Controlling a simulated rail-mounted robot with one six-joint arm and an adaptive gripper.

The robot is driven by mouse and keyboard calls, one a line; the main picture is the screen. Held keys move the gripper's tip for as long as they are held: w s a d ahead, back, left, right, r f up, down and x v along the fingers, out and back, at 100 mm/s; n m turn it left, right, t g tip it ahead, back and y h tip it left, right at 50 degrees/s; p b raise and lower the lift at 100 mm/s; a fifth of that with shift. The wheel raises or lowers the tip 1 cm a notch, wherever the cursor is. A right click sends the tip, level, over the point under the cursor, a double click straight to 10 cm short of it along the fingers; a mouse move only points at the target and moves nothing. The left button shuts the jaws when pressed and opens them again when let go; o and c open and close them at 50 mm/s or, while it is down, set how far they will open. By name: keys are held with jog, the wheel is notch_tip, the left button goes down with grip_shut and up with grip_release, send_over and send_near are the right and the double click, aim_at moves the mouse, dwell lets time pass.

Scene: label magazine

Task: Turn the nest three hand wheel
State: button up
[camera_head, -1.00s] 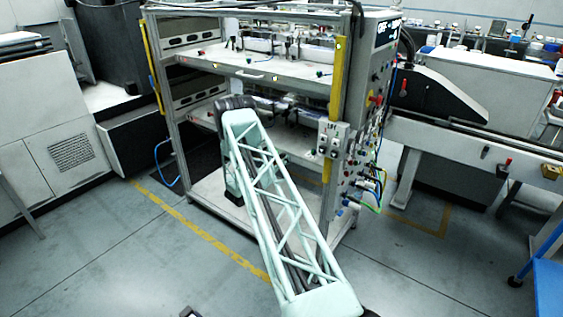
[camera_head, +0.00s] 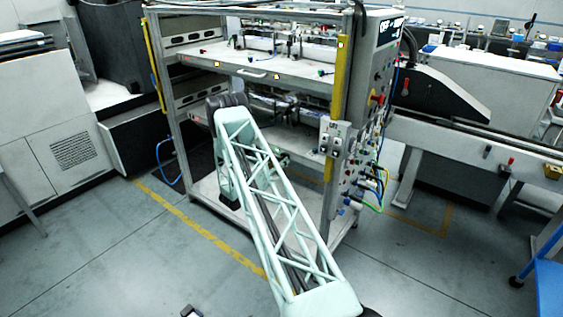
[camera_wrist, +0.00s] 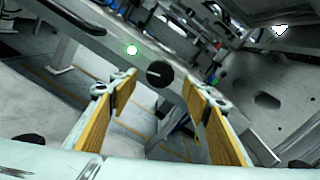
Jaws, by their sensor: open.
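In the wrist view a black round knob (camera_wrist: 159,73) with a pale line across its face sits on a grey rail (camera_wrist: 200,102). It looks like a hand wheel; I cannot read any nest number. My gripper (camera_wrist: 160,92) is open, its two yellow-padded fingers apart on the left and right. The knob shows ahead between the fingertips, and no contact is visible. In the head view the label magazine (camera_head: 262,68) is a metal frame with two shelf levels. My arm covers part of the lower level, and I cannot make out the gripper or wheel there.
Yellow upright bars (camera_head: 341,85) and a control panel (camera_head: 380,85) with cables flank the magazine's right side. A conveyor (camera_head: 470,140) runs off to the right. The floor in front is mostly clear.

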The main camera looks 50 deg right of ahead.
jog(key=a, duration=0.8)
jog(key=shift+r, duration=0.1)
dwell(0.3)
jog(key=shift+r, duration=0.1)
